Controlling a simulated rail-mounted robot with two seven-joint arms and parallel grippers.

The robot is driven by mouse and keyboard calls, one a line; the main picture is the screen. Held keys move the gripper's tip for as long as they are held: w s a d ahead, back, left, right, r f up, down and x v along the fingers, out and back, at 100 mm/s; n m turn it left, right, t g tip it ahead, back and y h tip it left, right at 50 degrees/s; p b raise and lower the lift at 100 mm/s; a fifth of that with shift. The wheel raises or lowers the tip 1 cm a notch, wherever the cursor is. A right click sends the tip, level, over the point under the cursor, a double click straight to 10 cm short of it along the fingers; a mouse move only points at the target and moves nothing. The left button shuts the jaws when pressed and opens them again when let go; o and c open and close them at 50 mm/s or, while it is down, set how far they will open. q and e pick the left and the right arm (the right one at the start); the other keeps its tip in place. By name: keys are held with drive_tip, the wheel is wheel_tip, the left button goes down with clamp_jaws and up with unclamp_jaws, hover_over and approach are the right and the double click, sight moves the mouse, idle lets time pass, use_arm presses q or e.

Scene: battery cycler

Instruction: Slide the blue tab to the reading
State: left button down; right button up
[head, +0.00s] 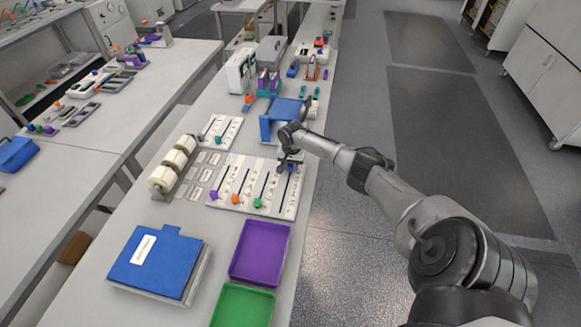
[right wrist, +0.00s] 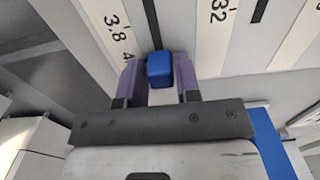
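A white slider board (head: 226,205) lies on the bench with several dark slots and printed scales. Its blue tab (right wrist: 159,70) sits at one end of a dark slot in the right wrist view, beside a scale strip (right wrist: 112,28) where 3.8 and a partly hidden 4 show. My right gripper (right wrist: 160,75) has one purple finger on each side of the blue tab and looks closed on it. In the head view the right gripper (head: 289,164) is over the far right end of the board and mostly hides the tab. My left gripper is not in view.
Purple (head: 214,195), orange (head: 236,199) and green (head: 257,203) tabs sit in the board's other slots. A blue bin-like holder (head: 282,117) stands just behind my right gripper. A purple tray (head: 260,251), a green tray (head: 243,306) and a blue folder (head: 157,261) lie nearer.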

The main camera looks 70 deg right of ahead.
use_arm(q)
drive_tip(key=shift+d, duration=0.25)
use_arm(e)
drive_tip(key=shift+o, duration=1.4)
drive_tip(key=shift+d+r, duration=0.1)
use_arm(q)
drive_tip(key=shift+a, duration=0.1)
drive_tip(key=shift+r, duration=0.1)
use_arm(e)
drive_tip(key=shift+w+r, duration=0.1)
drive_tip(key=shift+r, duration=0.2)
use_arm(q)
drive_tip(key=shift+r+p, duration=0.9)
drive_tip(key=shift+p, duration=0.1)
use_arm(e)
drive_tip(key=shift+r, duration=6.6)
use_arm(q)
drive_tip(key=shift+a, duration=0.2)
